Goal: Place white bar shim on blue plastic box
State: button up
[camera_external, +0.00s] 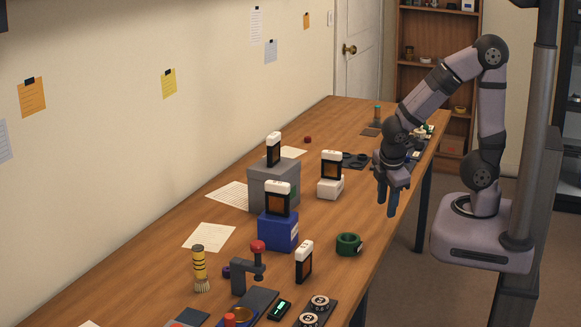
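Similar white-topped pieces stand on a grey box (274,148), on a white block (330,165) and directly on the table (304,264). I cannot tell for certain which of these is the white bar shim. My gripper (390,212) hangs fingers down near the table's right edge, right of the white block and well apart from the blue box. Nothing shows between its fingers, but their gap is too small to judge.
A green ring (349,243) lies right of the blue box. A grey press with a red knob (257,248), a brush (200,268) and dark trays stand at the front. The grey box (262,186) is behind the blue one. Papers lie along the wall side.

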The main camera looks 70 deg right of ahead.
jog(key=s+a+m+y, duration=0.1)
jog(key=m, duration=0.1)
jog(key=a+m+y, duration=0.1)
jog(key=m, duration=0.1)
jog(key=s+f+m+g, duration=0.1)
jog(key=m, duration=0.1)
jog(key=shift+s+a+m+y, duration=0.3)
jog(key=shift+a+m+y, duration=0.6)
jog(key=shift+a+m, duration=0.15)
jog(key=shift+m, duration=0.35)
notch_tip(320, 180, up, 6)
jog(key=p, duration=0.6)
jog(key=shift+r, duration=0.2)
